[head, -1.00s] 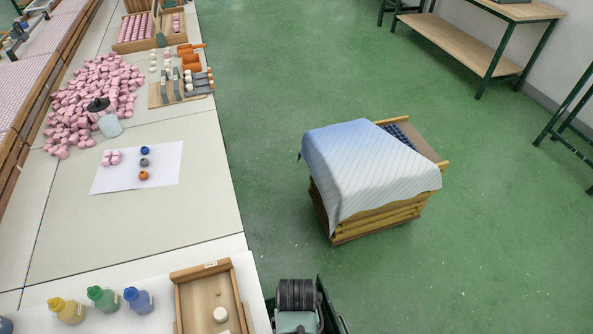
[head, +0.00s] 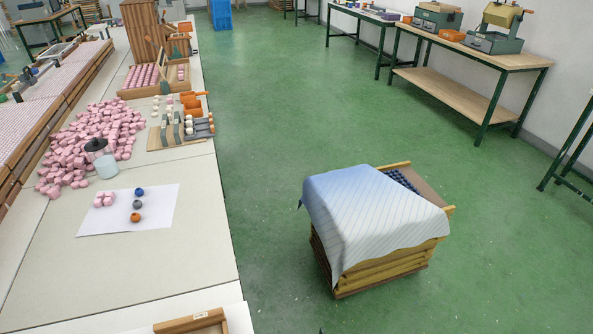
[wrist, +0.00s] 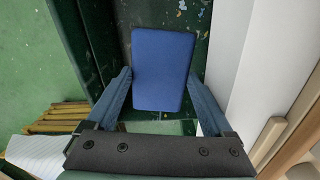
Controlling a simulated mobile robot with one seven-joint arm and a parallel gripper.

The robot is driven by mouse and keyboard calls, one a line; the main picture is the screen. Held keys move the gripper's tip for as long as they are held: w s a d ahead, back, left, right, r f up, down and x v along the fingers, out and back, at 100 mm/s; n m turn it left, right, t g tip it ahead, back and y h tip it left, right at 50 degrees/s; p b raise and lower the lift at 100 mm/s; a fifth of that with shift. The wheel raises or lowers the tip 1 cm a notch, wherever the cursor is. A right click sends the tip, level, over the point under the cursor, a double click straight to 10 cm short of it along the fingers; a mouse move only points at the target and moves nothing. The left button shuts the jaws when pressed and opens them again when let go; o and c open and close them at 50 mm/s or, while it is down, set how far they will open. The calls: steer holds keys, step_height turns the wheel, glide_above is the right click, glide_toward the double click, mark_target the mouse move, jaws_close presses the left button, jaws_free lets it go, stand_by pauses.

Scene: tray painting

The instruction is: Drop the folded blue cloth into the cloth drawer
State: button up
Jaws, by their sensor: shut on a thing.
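The folded blue cloth (wrist: 163,65) is a flat blue rectangle in the wrist view. My gripper (wrist: 160,92) is shut on it, with one finger at its left side and one at its right. Dark green surfaces with paint flecks lie behind and beside the cloth; I cannot tell what they belong to. I cannot make out the cloth drawer in either view. The gripper and the blue cloth are out of the head view.
A wooden crate stack (head: 390,268) draped with a pale striped cloth (head: 370,215) stands on the green floor (head: 270,150). A long worktable (head: 110,270) runs along the left, with a wooden tray (head: 190,322) at its near end. Open floor lies between them.

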steer(key=o, duration=1.2)
steer(key=shift+r, duration=0.1)
step_height(320, 180, up, 13)
steer(key=shift+f+p, duration=0.1)
steer(key=shift+p, duration=0.85)
